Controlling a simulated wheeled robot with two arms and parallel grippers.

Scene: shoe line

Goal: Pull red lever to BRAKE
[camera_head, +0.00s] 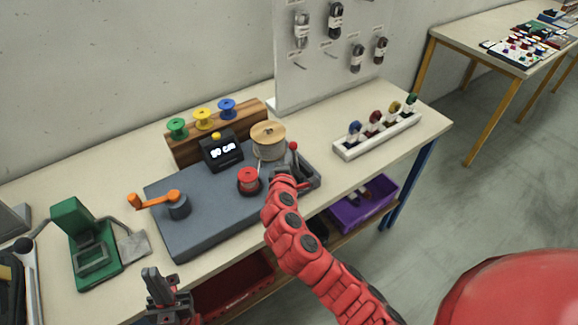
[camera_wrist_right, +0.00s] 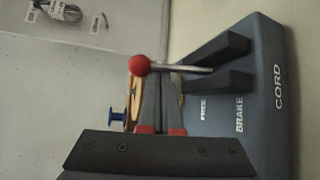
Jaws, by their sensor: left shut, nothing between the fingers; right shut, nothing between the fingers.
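The red lever shows as a red ball (camera_head: 293,146) at the right end of the grey winding station (camera_head: 205,215). In the right wrist view its red ball (camera_wrist_right: 139,65) tops a metal rod that runs to two dark blocks (camera_wrist_right: 220,62) on the base. FREE and BRAKE labels are beside the blocks; I cannot tell which position the lever is in. My right gripper (camera_head: 284,175) is shut and empty, close in front of the lever. Its fingers (camera_wrist_right: 160,85) end near the rod; contact is unclear. My left gripper (camera_head: 155,277) is shut and empty at the table's front edge.
A wooden spool (camera_head: 268,136), a red spool (camera_head: 249,182), a display (camera_head: 222,152) and an orange crank (camera_head: 155,200) are on the station. A rack of coloured spools (camera_head: 203,118) stands behind. A white cord holder (camera_head: 375,137) is to the right, with clear tabletop around it.

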